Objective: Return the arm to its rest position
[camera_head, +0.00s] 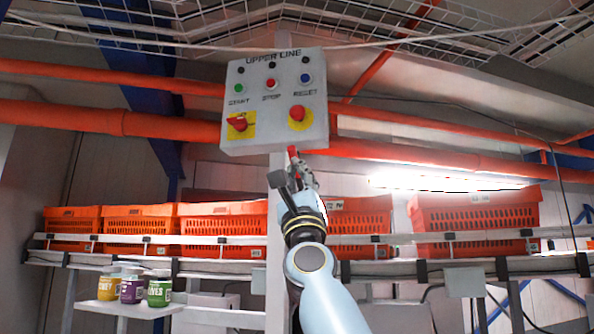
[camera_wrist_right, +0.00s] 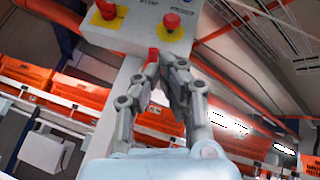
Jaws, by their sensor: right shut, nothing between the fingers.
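My right arm comes up from the bottom middle of the head view. Its gripper (camera_head: 296,160) is shut and empty, just below the lower edge of a grey control box (camera_head: 275,130). The box is labelled UPPER LINE and has START, STOP and RESET buttons and two red knobs on yellow plates. In the right wrist view my gripper (camera_wrist_right: 166,58) points up toward the box, its fingertips below the knobs. I cannot tell whether the fingertips touch the box. My left gripper is not in view.
Orange totes (camera_head: 475,215) stand in a row on a rail behind the arm. Several labelled jars (camera_head: 131,291) stand on a small shelf (camera_head: 112,308) at lower left. A grey post (camera_head: 277,245) carries the box beside my arm. Orange pipes (camera_head: 80,118) run behind.

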